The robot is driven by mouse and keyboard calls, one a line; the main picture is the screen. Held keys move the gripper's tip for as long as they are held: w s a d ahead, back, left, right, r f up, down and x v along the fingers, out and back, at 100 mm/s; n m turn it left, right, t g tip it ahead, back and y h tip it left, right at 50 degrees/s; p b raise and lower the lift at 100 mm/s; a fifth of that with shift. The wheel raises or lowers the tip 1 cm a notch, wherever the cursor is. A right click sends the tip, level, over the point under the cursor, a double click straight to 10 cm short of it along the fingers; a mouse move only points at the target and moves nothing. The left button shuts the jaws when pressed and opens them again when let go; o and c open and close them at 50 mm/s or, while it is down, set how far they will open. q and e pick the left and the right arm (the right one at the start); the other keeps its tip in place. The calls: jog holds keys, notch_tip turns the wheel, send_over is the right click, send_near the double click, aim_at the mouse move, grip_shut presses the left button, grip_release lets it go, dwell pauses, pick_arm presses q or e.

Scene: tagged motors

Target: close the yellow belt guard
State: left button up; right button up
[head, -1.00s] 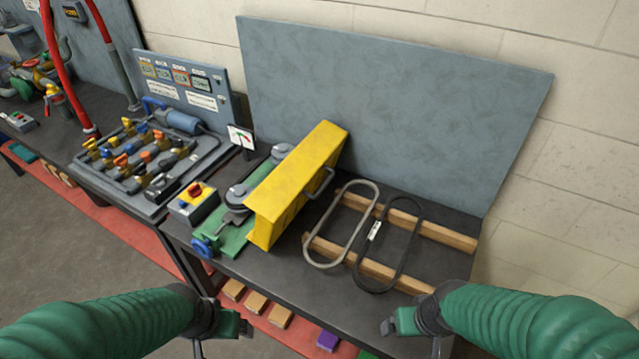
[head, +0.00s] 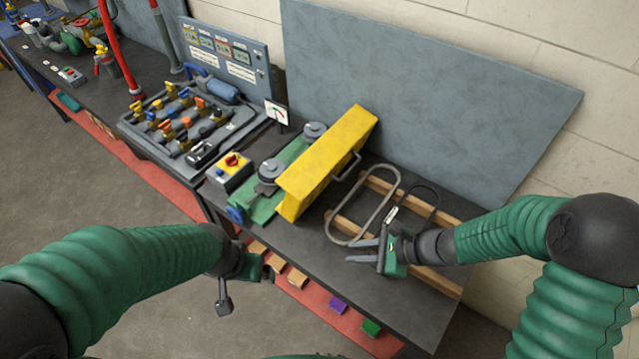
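The yellow belt guard (head: 328,160) stands raised on edge beside the green belt-drive base (head: 268,203). Its grey handle (head: 349,166) faces right. The pulleys (head: 271,171) on the base are uncovered to the left of the guard. My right gripper (head: 360,251) is over the bench to the right of and below the guard, apart from it. Its two fingers point left with a gap between them, and it looks empty. My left gripper (head: 246,285) is off the bench's front edge, low in the view. Its finger opening does not show clearly.
A grey belt loop (head: 364,205) and a dark belt loop lie on wooden bars (head: 372,186), partly behind my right gripper. A grey panel (head: 430,95) rises behind.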

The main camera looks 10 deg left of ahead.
jog(key=w+r+m+t, duration=0.1)
jog(key=w+m, duration=0.1)
jog(key=w+a+r+m+t+y+p, duration=0.1)
jog(key=w+m, duration=0.1)
jog(key=w+r+m+t, duration=0.1)
jog(key=w+m, duration=0.1)
jog(key=w, duration=0.1)
jog(key=shift+a+r+t, duration=0.25)
jog(key=shift+a+t, duration=0.05)
jog(key=shift+a, duration=0.1)
grip_shut()
jog(key=p, duration=0.2)
send_near(303, 202)
notch_tip(303, 202, down, 4)
jog(key=w+a, duration=0.1)
jog(key=w+a+r+p, duration=0.1)
jog(key=a, duration=0.1)
jog(key=shift+w+a+p, duration=0.15)
jog(key=shift+a+p, duration=0.15)
jog(key=shift+w+a, duration=0.1)
jog(key=shift+a, duration=0.4)
pick_arm(q)
notch_tip(303, 202, up, 6)
jog(key=a, duration=0.1)
jog(key=shift+s+a, duration=0.15)
pick_arm(e)
jog(key=shift+d, duration=0.1)
